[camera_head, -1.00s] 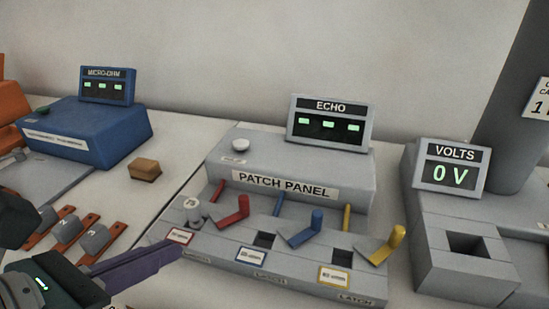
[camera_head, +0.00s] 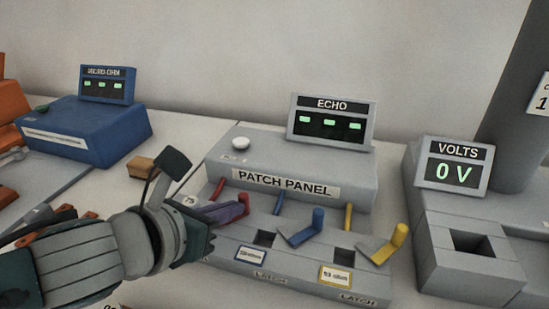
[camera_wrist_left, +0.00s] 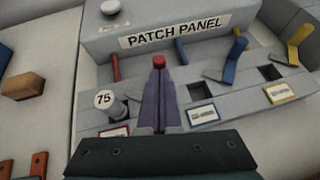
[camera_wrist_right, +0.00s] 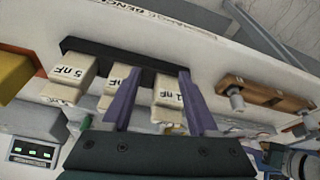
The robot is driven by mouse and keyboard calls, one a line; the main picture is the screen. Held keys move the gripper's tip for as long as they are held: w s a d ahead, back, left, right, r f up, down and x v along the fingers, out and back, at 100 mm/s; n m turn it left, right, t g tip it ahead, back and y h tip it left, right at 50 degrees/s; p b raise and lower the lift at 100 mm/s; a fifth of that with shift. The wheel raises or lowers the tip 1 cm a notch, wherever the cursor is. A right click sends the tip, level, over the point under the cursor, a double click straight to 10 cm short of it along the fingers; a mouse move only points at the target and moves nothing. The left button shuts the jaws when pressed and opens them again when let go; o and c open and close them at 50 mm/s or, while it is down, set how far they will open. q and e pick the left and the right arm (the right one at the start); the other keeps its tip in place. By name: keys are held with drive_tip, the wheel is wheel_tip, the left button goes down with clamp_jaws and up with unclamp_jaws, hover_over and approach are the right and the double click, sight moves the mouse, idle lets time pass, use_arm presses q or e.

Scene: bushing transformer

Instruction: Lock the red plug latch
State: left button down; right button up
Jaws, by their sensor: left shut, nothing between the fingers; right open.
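The patch panel (camera_head: 285,180) has red, blue and yellow latch levers along its front. The red latch (camera_head: 243,198) is mostly covered by my left gripper (camera_head: 238,210), whose purple fingers lie shut and empty at it. In the left wrist view the red latch's knob (camera_wrist_left: 159,62) shows just beyond my left fingertips (camera_wrist_left: 159,75); contact is hard to tell. A thin red lever (camera_wrist_left: 115,68) stands to the left of the fingers. A grey plug marked 75 (camera_wrist_left: 107,101) sits left of them. My right gripper (camera_wrist_right: 158,85) is open, seen only in its wrist view.
The blue latch (camera_head: 303,230) and yellow latch (camera_head: 388,245) stand to the right of the red one. The echo display (camera_head: 331,120) and volts display (camera_head: 457,165) stand behind. White nF blocks (camera_wrist_right: 115,90) appear near my right fingers.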

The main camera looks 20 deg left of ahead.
use_arm(q)
drive_tip(key=shift+w+n+y, duration=0.1)
drive_tip(key=shift+n+y, duration=0.8)
drive_tip(key=shift+w+n+y, duration=0.25)
drive_tip(key=shift+n+y, duration=0.85)
drive_tip(key=shift+w+n+g+y, duration=0.15)
drive_tip(key=shift+n+y, duration=0.65)
drive_tip(key=shift+w+n+g+y, duration=0.1)
drive_tip(key=shift+n+g+y, duration=0.05)
drive_tip(key=shift+n+y, duration=0.65)
drive_tip(key=shift+a, duration=0.1)
drive_tip(key=shift+s, duration=0.1)
drive_tip(key=shift+s+a+r+p, duration=0.1)
drive_tip(key=shift+s+p, duration=0.2)
drive_tip(key=shift+p, duration=0.25)
drive_tip(key=shift+s+a, duration=0.1)
drive_tip(key=shift+s, duration=0.3)
drive_tip(key=shift+p, duration=0.3)
